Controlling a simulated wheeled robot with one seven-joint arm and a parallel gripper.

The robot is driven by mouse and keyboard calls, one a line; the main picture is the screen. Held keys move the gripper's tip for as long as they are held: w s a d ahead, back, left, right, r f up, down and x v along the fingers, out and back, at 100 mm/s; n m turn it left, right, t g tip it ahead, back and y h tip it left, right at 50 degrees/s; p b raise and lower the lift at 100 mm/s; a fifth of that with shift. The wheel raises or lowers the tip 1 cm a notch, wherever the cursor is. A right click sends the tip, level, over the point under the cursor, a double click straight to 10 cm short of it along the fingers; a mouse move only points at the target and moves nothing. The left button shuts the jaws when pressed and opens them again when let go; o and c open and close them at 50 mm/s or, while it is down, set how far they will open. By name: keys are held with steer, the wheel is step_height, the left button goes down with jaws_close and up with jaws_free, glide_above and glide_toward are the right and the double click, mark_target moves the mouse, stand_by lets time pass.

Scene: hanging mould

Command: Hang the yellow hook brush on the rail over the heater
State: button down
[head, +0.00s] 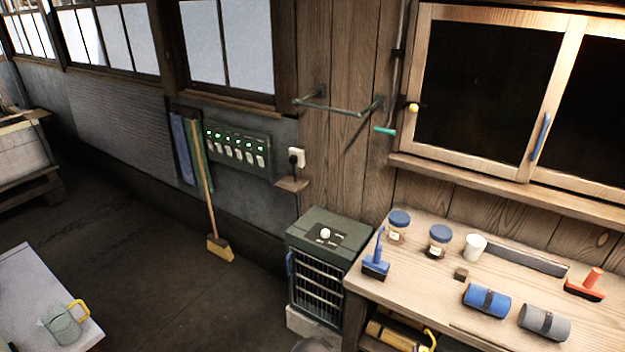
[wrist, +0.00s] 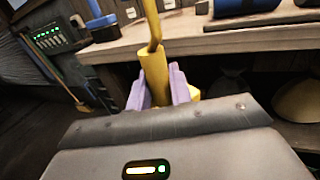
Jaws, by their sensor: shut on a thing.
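In the wrist view, the purple fingers of my gripper (wrist: 157,92) are shut on the thick yellow handle of the hook brush (wrist: 152,70). A thinner yellow rod rises from the handle and leaves the top of the picture. The brush's lower end is hidden behind my gripper. In the head view my gripper does not show clearly; a curved yellow piece (head: 432,339) at the bottom edge may be the brush's hook. The metal rail (head: 335,108) is on the plank wall, empty, above the green heater (head: 325,260).
The wooden workbench (head: 400,285) stands right of the heater, with a blue brush (head: 376,263), jars, a cup, rolls and a red brush (head: 587,284) on it. A yellow roll (head: 390,336) lies below. A teal-handled crank (head: 385,130) hangs beside the rail.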

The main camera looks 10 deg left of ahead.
mark_target(425, 348)
step_height(425, 348, up, 8)
steer(key=p, duration=0.6)
steer(key=shift+r+p, duration=0.1)
steer(key=shift+p, duration=0.2)
steer(key=shift+a, duration=0.1)
